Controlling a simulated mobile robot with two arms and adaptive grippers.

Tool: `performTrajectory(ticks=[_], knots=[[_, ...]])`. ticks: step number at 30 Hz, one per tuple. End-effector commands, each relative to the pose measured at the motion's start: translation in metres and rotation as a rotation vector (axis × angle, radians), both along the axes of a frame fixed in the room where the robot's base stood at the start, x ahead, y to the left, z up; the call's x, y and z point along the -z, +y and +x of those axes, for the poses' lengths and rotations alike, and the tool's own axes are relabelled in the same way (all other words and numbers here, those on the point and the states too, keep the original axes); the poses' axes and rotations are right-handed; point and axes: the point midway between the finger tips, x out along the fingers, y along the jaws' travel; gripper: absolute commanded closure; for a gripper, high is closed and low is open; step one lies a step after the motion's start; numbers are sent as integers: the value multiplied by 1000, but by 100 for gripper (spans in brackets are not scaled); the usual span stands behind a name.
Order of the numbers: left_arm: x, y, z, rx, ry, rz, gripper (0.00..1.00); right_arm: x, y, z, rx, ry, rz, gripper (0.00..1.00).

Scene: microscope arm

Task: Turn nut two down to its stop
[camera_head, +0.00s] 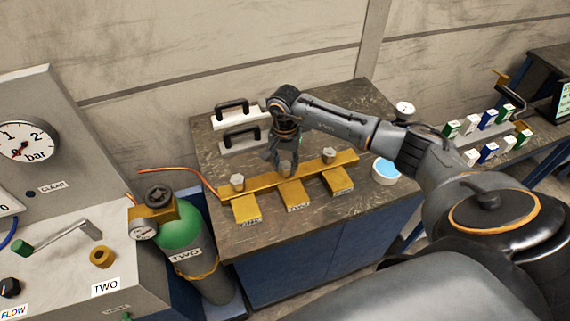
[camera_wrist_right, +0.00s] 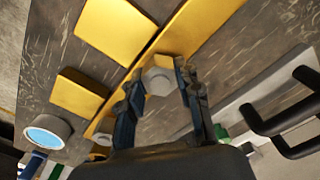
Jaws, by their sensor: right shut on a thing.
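A yellow manifold bar (camera_head: 262,184) lies on the dark bench top and carries three grey nuts above yellow label blocks. The left nut (camera_head: 237,180) and the right nut (camera_head: 327,155) stand clear. My right gripper (camera_head: 286,168) points down over the middle of the bar and mostly hides the middle nut, nut two. In the right wrist view, the grey nut two (camera_wrist_right: 158,82) sits between the two fingers of my right gripper (camera_wrist_right: 157,80), which is shut on it. How far the nut is above its stop cannot be told. My left gripper is not in view.
Two plates with black handles (camera_head: 240,140) stand behind the bar. A round blue-topped tub (camera_head: 385,171) is at the right. A green-topped cylinder (camera_head: 182,232) with an orange hose stands left of the bench. The bench front is clear.

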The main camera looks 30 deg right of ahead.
Motion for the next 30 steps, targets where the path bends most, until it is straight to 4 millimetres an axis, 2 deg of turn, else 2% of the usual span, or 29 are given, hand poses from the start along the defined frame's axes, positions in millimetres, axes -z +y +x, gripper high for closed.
performTrajectory(ticks=[8,21,30], knots=[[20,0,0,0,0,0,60,3,-1,1,149,-3,-1,98],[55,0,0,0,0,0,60,3,-1,1,555,-4,0,98],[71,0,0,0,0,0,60,2,0,0,800,-2,0,98]])
